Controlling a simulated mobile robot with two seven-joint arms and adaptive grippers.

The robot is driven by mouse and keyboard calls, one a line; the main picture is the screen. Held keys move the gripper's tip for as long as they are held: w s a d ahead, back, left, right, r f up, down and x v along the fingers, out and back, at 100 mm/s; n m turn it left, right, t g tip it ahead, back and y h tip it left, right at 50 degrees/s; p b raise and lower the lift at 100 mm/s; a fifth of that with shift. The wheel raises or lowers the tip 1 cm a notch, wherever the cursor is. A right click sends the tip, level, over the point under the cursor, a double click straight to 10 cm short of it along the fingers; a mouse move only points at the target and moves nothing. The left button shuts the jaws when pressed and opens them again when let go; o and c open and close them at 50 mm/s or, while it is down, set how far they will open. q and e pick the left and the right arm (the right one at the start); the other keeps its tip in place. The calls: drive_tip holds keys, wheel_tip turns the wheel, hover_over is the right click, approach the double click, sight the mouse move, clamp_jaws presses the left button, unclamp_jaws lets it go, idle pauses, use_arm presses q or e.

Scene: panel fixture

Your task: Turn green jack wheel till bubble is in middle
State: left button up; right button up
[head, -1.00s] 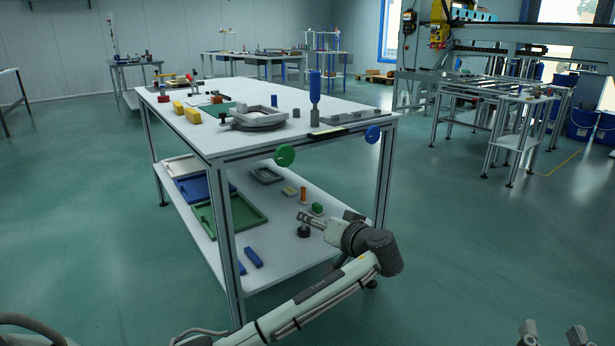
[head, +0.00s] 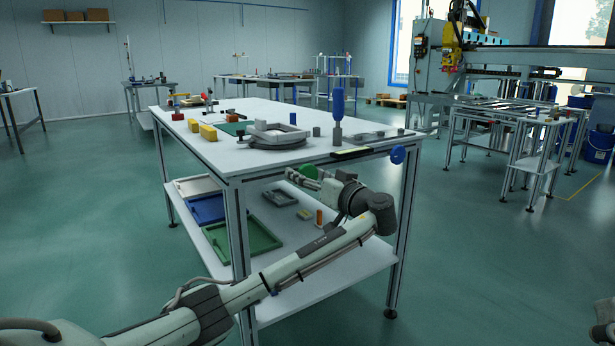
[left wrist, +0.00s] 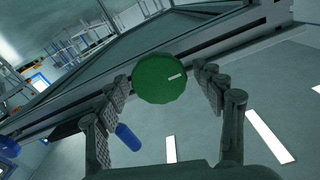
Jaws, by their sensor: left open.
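The green jack wheel (head: 308,171) is on the front edge of the table, partly hidden by my left gripper (head: 318,180) in the head view. In the left wrist view the green wheel (left wrist: 160,84) faces me with a pale mark right of its middle. My left gripper (left wrist: 163,77) is open, with one finger on each side of the wheel. Small gaps seem to show between the fingers and its rim. A level strip (head: 351,153) lies on the table's front edge; its bubble is too small to make out. Part of my right gripper (head: 602,334) shows at the lower right corner.
A blue wheel (head: 398,154) is on the same edge, right of the green one. A grey ring-shaped fixture (head: 277,137) and a blue-handled tool (head: 338,110) stand on the tabletop. The lower shelf (head: 300,279) holds trays and small blocks below my left arm.

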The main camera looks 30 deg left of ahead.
use_arm(q)
drive_tip(key=shift+w+a, duration=0.1)
drive_tip(key=shift+a, duration=0.15)
drive_tip(key=shift+c, duration=0.2)
